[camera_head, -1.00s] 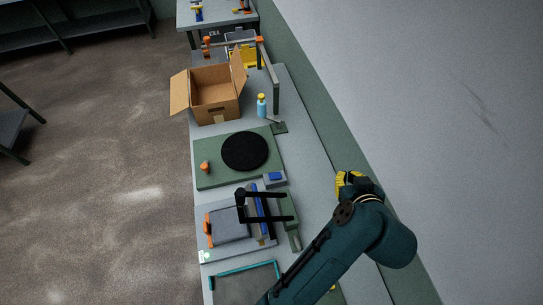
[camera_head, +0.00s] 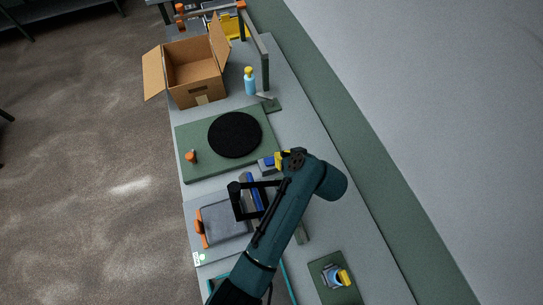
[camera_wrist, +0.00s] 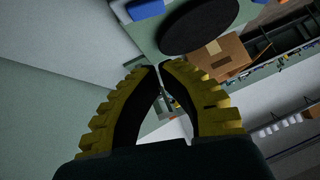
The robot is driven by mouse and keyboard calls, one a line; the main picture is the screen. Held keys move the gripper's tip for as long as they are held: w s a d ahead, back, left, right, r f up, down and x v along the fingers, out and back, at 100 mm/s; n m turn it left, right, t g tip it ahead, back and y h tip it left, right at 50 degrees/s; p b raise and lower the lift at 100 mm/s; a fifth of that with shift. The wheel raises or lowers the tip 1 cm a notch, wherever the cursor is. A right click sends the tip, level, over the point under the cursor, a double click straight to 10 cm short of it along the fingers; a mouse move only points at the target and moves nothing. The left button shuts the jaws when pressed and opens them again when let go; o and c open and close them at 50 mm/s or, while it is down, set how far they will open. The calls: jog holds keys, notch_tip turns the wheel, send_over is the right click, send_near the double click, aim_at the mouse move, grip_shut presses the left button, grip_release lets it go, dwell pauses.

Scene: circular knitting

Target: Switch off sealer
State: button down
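The likely sealer is a grey device (camera_head: 222,222) with orange handles at its left edge, a black frame (camera_head: 236,200) and a blue bar, low in the head view. A small grey box with a blue top (camera_head: 267,162) sits beyond it, at the corner of the green board; I cannot tell whether it belongs to the sealer. A blue part also shows at the top of the wrist view (camera_wrist: 146,9). My gripper (camera_head: 282,158) is right beside this box in the head view. In the wrist view its yellow fingers (camera_wrist: 160,66) nearly meet at the tips, with nothing between them.
A green board (camera_head: 195,140) carries a black disc (camera_head: 235,135). An open cardboard box (camera_head: 197,75), a blue bottle with a yellow cap (camera_head: 250,82) and a grey post frame (camera_head: 264,60) stand further back. A green plate with a yellow-handled part (camera_head: 335,277) lies front right.

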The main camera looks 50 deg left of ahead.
send_over(271, 161)
jog(key=w, duration=0.1)
notch_tip(271, 161, down, 5)
jog(key=shift+f, duration=0.2)
jog(key=shift+s+f, duration=0.2)
jog(key=shift+f, duration=0.7)
jog(key=shift+s+f, duration=0.15)
jog(key=shift+f, duration=0.7)
jog(key=shift+f, duration=0.1)
